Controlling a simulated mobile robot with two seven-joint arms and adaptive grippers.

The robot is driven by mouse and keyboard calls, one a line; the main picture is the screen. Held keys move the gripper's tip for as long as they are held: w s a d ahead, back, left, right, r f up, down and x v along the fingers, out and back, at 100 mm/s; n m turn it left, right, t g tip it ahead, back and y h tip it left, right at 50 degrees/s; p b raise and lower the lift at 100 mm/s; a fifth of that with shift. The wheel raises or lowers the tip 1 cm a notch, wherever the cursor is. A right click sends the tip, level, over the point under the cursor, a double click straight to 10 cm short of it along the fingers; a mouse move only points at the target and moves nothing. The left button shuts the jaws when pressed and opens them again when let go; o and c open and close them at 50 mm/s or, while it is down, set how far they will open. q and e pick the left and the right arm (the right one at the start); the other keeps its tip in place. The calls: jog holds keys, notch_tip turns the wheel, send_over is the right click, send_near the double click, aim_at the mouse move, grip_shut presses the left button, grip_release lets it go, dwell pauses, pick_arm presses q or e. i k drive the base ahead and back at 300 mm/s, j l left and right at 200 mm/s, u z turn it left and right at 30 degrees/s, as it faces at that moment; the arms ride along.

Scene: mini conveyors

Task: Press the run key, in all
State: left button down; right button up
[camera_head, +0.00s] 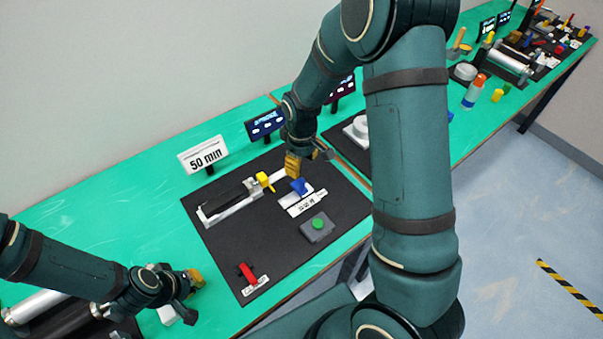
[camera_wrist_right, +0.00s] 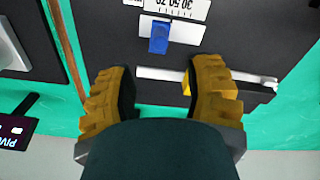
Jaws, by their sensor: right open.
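On the black mat (camera_head: 245,240) a grey box carries a round green button (camera_head: 318,224). No label saying run is readable on it. My right gripper (camera_head: 298,166) is above the mat, near a blue block (camera_head: 300,186) on a white scale. In the right wrist view the gripper (camera_wrist_right: 162,95) is open and empty, and the blue block (camera_wrist_right: 159,38) lies beyond its fingertips, apart from them. The green button is outside the wrist view. My left gripper (camera_head: 188,292) is at lower left, away from the mat; its jaws are unclear.
A mini conveyor (camera_head: 228,206) with a yellow piece (camera_head: 264,180) at its end lies on the mat. A red lever (camera_head: 247,271) is at the front. A "50 min" sign (camera_head: 203,155) and a dark display (camera_head: 264,125) stand behind. My right arm hides part of the table.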

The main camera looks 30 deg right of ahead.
aim_at(318, 224)
jog(key=k+l, duration=0.1)
jog(key=k, duration=0.4)
jog(key=k+l, duration=0.1)
jog(key=k, duration=0.4)
